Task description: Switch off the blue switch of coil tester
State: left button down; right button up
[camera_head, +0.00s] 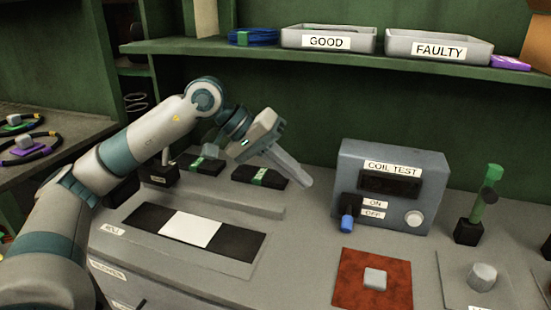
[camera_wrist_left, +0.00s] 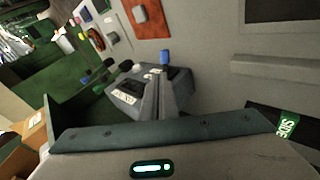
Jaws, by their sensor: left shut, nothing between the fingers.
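The coil tester (camera_head: 400,160) is a grey box labelled COIL TEST, standing on the bench at the right of the head view. It also shows in the left wrist view (camera_wrist_left: 128,92). Its blue switch (camera_head: 347,223) sits at the lower left of the front on a black mount, beside the ON and OFF labels. The blue tip hangs low, about level with or below OFF. The blue tip also shows in the left wrist view (camera_wrist_left: 164,57). My left gripper (camera_head: 306,182) is shut and empty, left of the tester and apart from the switch. My right gripper is out of view.
A red-brown pad (camera_head: 345,290) with a grey block lies in front of the tester. A green post (camera_head: 478,200) stands to its right. Black boxes with green labels (camera_head: 260,177) sit behind the left arm. A shelf (camera_head: 260,57) with GOOD and FAULTY trays runs above.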

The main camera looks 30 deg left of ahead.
pick_arm(q)
jog(key=v, duration=0.6)
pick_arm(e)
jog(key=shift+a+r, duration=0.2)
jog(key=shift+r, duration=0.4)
pick_arm(q)
jog(key=shift+a+r, duration=0.1)
jog(key=shift+a, duration=0.05)
